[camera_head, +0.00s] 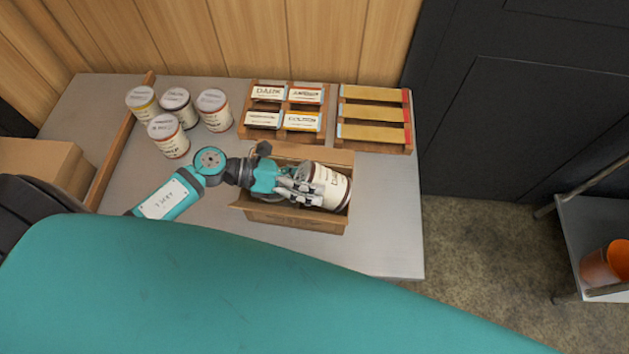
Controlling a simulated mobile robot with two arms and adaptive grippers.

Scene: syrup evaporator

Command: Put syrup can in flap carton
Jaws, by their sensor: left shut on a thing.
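A syrup can (333,188) with a cream label lies tilted on its side at the right end of the open flap carton (297,220). My left gripper (303,187) is over the carton and shut on this can from its left side. The can is within the carton's outline in the head view; I cannot tell whether it rests on the carton floor. The arm and gripper hide much of the carton's inside. Several other syrup cans (167,136) stand upright at the left back of the table. My right gripper is not in view.
The metal table (385,240) has free room right of the carton. A wooden rack with label cards (284,121) and a rack with yellow strips (374,118) stand behind it. A wooden strip (118,140) crosses the left side. An orange bucket (606,264) sits on a shelf at right.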

